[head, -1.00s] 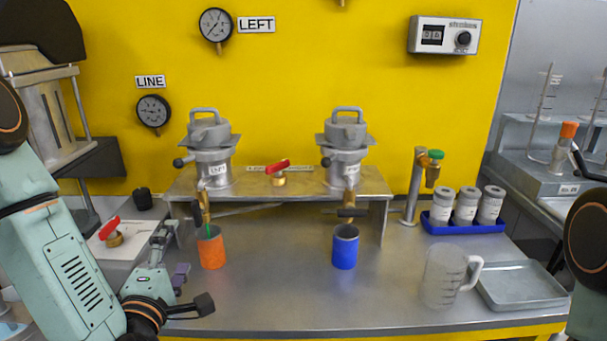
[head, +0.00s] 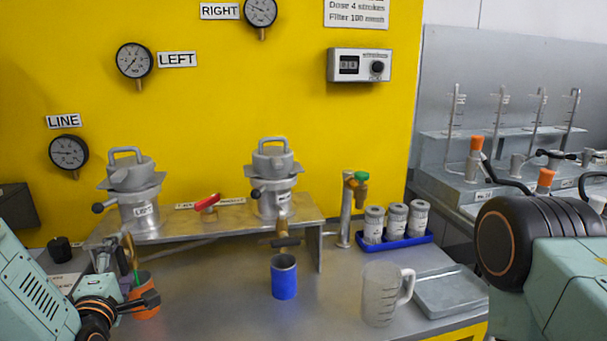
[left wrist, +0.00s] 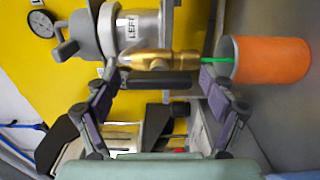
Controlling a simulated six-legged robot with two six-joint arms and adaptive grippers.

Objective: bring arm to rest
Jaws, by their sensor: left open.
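My left gripper (head: 113,262) is at the lower left of the head view, beside the orange cup (head: 145,300) and below the pot marked LEFT (head: 140,208). In the left wrist view my left gripper (left wrist: 162,76) is open, its two dark fingers spread and nothing held between them. A black bar handle (left wrist: 158,82) under a brass valve (left wrist: 158,60) shows between the fingers; I cannot tell how far beyond them it is. A green strip runs from the valve into the orange cup (left wrist: 270,59).
A blue cup (head: 284,277) stands below the second pot (head: 272,185). A clear jug (head: 382,293), a grey tray (head: 450,292) and a blue rack (head: 395,240) of canisters occupy the bench's right side. The bench front between the cups is clear.

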